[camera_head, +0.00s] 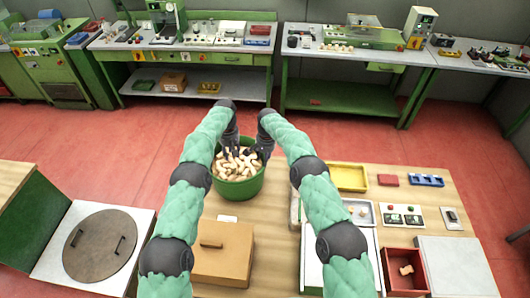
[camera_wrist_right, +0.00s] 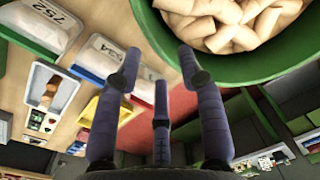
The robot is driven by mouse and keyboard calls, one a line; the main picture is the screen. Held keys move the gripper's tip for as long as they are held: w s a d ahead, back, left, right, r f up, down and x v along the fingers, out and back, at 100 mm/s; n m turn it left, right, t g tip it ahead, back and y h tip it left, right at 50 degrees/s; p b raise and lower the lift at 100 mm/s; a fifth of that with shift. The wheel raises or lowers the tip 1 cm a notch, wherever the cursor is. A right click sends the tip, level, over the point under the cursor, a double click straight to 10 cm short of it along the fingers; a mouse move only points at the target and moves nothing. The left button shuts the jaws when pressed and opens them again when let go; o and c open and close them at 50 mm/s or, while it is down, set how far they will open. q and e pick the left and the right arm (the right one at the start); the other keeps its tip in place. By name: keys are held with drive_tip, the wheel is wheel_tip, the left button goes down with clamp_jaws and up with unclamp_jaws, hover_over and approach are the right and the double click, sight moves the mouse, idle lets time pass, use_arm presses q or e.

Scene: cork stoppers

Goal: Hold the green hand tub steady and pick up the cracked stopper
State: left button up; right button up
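The green tub (camera_head: 240,184) stands on the wooden table and is filled with pale cork stoppers (camera_head: 238,162). Its rim and the corks (camera_wrist_right: 235,22) also show in the right wrist view. My left gripper (camera_head: 230,150) is over the left part of the tub's mouth; its fingers are small and partly hidden by the arm. My right gripper (camera_head: 262,150) is at the tub's right rim. In the wrist view my right gripper (camera_wrist_right: 160,70) has its fingers spread, with nothing between them, just beside the tub. I cannot pick out a cracked stopper among the corks.
A tan box (camera_head: 222,262) with a handle sits in front of the tub. To the right are a yellow tray (camera_head: 348,189), a blue rack (camera_head: 427,180) and a red bin (camera_head: 390,285) holding a cork-coloured piece. A round lid (camera_head: 100,245) lies at left.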

drive_tip(key=shift+w+a+f, duration=0.1)
drive_tip(key=shift+a+f, duration=0.05)
drive_tip(key=shift+f, duration=2.8)
clamp_jaws()
